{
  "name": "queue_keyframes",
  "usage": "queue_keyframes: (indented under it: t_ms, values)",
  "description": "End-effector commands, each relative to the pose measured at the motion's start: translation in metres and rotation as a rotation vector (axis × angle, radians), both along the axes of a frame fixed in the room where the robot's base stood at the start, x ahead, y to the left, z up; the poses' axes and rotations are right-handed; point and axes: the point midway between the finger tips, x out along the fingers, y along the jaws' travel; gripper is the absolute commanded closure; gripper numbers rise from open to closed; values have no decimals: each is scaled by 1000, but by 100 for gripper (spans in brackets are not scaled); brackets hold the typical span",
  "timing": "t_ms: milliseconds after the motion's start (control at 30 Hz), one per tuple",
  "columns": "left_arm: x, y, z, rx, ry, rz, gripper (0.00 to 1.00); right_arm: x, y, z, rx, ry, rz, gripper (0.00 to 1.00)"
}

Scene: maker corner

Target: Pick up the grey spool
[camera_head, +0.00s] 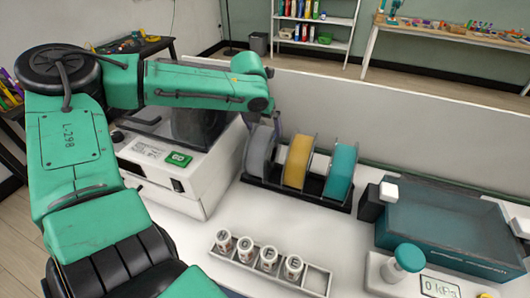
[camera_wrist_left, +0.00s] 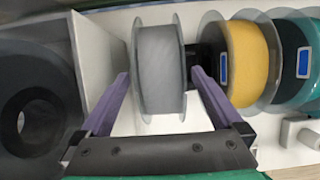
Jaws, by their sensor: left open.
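The grey spool (camera_head: 260,150) stands upright at the left end of a black rack (camera_head: 318,200), beside the yellow spool (camera_head: 298,162) and the teal spool (camera_head: 341,171). In the left wrist view the grey spool (camera_wrist_left: 160,70) is in the middle. My left gripper (camera_wrist_left: 158,82) is open and empty, with one purple finger on each side of the grey spool's lower part in that picture. I cannot tell whether the fingers touch it. In the head view the arm's end hides most of this gripper. My right gripper is not in view.
A white machine (camera_head: 180,165) with a green display stands close left of the rack. A white tray (camera_head: 225,252) with several lettered cylinders lies in front. A blue-grey bin (camera_head: 440,225) and a device with a teal knob (camera_head: 408,257) are at right. A low panel (camera_head: 400,125) runs behind.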

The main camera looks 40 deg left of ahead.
Motion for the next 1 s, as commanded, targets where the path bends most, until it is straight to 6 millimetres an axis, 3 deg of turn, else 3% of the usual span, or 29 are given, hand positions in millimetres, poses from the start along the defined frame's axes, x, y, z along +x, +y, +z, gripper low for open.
queue_keyframes:
  t_ms: [200, 433, 700, 1000]
  values:
    - [11, 4, -38, 2, 4, -1, 0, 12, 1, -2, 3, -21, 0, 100]
    - [13, 4, -39, 0, 0, -1, 0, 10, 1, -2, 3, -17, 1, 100]
    - [13, 4, -39, 0, 0, -1, 100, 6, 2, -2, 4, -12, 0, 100]
    - [15, 4, -35, 1, -6, -3, 100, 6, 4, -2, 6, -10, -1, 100]
